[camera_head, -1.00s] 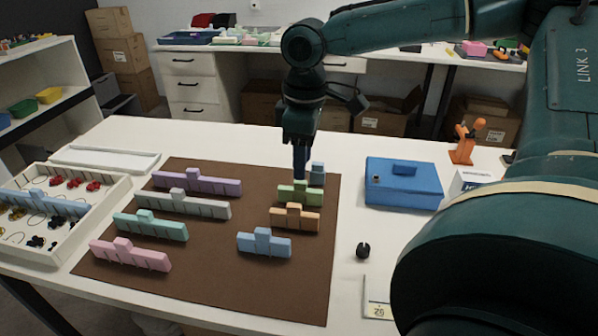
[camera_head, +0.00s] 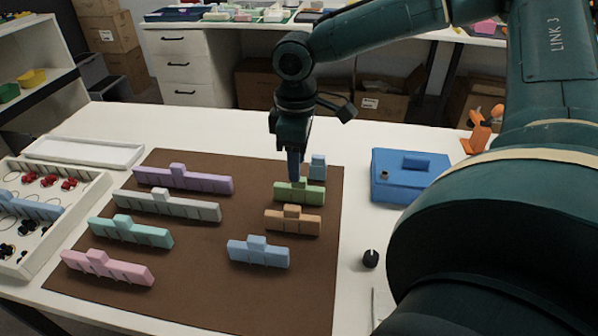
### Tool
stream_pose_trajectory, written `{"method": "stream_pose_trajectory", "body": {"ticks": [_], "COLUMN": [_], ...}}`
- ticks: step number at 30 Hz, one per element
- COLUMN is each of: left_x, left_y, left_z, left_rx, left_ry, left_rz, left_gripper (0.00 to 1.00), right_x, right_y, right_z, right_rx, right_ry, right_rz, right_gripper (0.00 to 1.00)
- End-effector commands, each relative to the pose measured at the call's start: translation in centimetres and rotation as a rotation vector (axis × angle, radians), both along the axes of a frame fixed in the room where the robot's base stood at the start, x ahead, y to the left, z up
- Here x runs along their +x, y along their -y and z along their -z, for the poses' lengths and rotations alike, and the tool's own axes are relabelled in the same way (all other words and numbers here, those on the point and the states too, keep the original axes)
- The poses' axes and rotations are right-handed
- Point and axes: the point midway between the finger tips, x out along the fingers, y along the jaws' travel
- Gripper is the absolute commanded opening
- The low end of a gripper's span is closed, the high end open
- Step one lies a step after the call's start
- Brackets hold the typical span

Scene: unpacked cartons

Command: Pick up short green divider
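The short green divider (camera_head: 310,194) lies on the brown mat (camera_head: 200,280), in the right column of dividers. My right gripper (camera_head: 294,176) points straight down at its raised middle tab. The fingertips overlap the tab's top in the picture. The fingers show edge-on as one narrow dark blue bar, so I cannot tell whether they are open, shut or touching the tab. The divider rests on the mat. My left gripper is not in view.
A short orange divider (camera_head: 292,222) lies just in front, and a small blue piece (camera_head: 318,168) stands close behind. A short blue divider (camera_head: 258,254) is nearer. Long dividers, such as the purple one (camera_head: 195,180), fill the mat's left. A blue box (camera_head: 410,180) stands to the right.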

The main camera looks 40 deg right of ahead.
Motion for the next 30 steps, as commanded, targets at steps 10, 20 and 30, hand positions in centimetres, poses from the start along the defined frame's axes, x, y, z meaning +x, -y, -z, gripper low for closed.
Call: {"method": "stream_pose_trajectory", "body": {"ticks": [10,20,30], "left_x": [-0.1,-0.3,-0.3], "left_y": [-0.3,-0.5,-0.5], "left_z": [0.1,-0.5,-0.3], "left_rx": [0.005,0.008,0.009], "left_ry": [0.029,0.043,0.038], "left_rz": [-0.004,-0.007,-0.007], "left_gripper": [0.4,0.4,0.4], "right_x": [-0.3,-0.3,-0.3], "right_y": [0.4,0.3,0.3], "right_z": [4.4,5.4,5.4], "right_rx": [-0.002,-0.001,-0.001], "right_ry": [-0.004,-0.001,-0.001], "right_rz": [-0.001,-0.001,-0.001], "right_gripper": [0.4,0.4,0.16]}}
